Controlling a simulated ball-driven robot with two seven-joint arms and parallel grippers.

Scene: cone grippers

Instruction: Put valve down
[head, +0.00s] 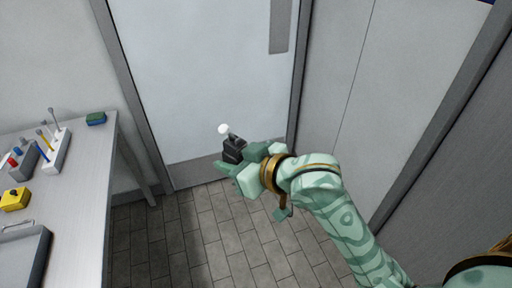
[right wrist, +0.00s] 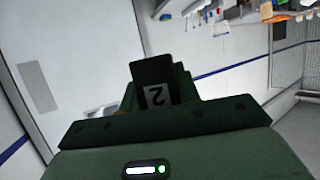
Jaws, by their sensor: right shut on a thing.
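My right gripper (head: 246,164) is shut on a small black block, which seems to be the valve (head: 233,150). A short stem with a white round knob (head: 223,129) rises from it. The gripper holds it in the air in front of a pale door, away from the workbench. In the right wrist view the black block (right wrist: 152,73) sticks out beyond my green gripper and bears a label with a 2. The gripper hides part of it. My left gripper is not in view.
A grey workbench (head: 88,190) stands at the left. It bears a yellow box (head: 14,199), a blue-green block (head: 96,119), a white holder with several upright tools (head: 57,152) and a metal tray (head: 43,256). Its right strip is bare. Open tiled floor (head: 190,235) lies between bench and arm.

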